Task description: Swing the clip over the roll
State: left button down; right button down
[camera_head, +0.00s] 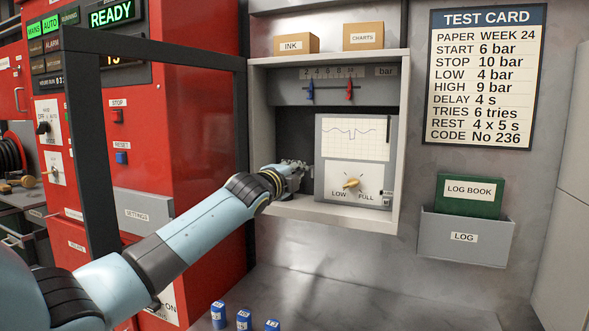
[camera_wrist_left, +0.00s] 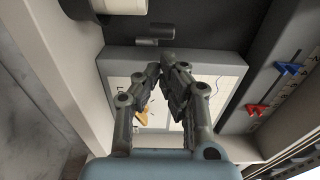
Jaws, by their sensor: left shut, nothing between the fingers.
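My left gripper (camera_head: 293,167) reaches into the open cabinet (camera_head: 403,150), at the left edge of the grey chart recorder (camera_head: 319,160). In the left wrist view its fingertips (camera_wrist_left: 160,67) are together and empty, in front of the recorder's edge (camera_wrist_left: 120,58). A short grey bar, which may be the clip (camera_wrist_left: 160,31), shows just beyond the fingertips, apart from them as seen. A pale cylinder, likely the roll (camera_wrist_left: 120,5), is cut off by the top edge of that view. Neither is clear in the head view. My right gripper is not in view.
Red and blue pointers (camera_head: 349,90) sit on a scale above the recorder. INK (camera_head: 291,46) and CHARTS (camera_head: 363,39) boxes stand on top. A dark frame post (camera_head: 92,150) and red panel (camera_head: 190,130) stand left. A LOG tray (camera_head: 468,240) hangs right.

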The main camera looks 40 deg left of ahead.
pick_arm(q)
jog(key=shift+a, duration=0.3)
jog(key=shift+a+r+p, duration=0.2)
jog(key=shift+a+p, duration=0.9)
jog(key=shift+a, duration=0.1)
jog(key=shift+a+f, duration=0.1)
jog(key=shift+a, duration=0.15)
jog(key=shift+f, duration=0.1)
jog(key=shift+d, duration=0.1)
